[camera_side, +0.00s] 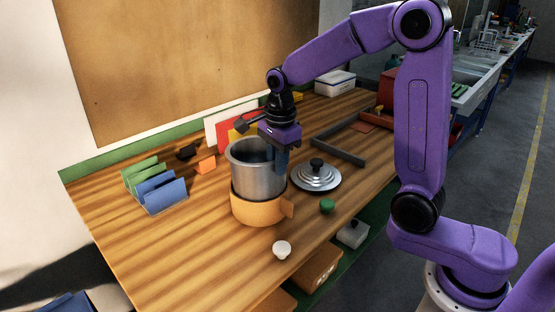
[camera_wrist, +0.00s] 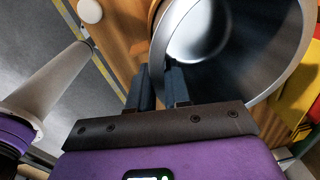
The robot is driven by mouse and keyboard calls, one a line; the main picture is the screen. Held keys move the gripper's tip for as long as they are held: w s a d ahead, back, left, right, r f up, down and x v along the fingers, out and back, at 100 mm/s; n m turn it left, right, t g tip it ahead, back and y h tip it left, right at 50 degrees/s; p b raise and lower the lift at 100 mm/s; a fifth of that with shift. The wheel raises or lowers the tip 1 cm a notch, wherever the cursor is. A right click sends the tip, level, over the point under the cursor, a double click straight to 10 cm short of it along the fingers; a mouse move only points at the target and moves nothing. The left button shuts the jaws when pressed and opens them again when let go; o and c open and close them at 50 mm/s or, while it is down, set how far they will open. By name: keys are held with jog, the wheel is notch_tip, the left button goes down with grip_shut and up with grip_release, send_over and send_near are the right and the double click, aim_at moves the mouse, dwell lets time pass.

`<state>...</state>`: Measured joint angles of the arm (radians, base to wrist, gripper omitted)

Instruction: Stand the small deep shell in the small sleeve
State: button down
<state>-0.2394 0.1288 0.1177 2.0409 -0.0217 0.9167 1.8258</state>
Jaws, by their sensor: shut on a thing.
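The deep shell, a silver metal pot (camera_side: 256,180), stands upright with its lower part inside the orange sleeve (camera_side: 258,212). It rises well above the sleeve's rim, and its bottom is hidden, so I cannot tell whether it rests on anything. The sleeve stands on the table with its handle towards the right. My gripper (camera_side: 281,160) is shut on the pot's wall at the right of its rim. In the wrist view the fingers (camera_wrist: 163,88) are at the rim of the pot (camera_wrist: 240,75), whose empty inside shows; the sleeve is not clearly visible there.
A stepped metal lid (camera_side: 316,178) with a black knob lies right of the sleeve. A green knob (camera_side: 327,206) and a small white cup (camera_side: 281,249) are near the front edge. A blue and green rack (camera_side: 160,190) stands left. Dark bars (camera_side: 338,151) lie behind the lid.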

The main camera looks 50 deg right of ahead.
aim_at(277, 181)
jog(key=shift+f, duration=2.25)
dwell(0.3)
jog(key=c, duration=1)
grip_release()
notch_tip(277, 181, up, 18)
jog(key=s, duration=0.1)
jog(key=shift+f, duration=0.25)
jog(key=shift+s+a, duration=0.1)
jog(key=shift+s, duration=0.05)
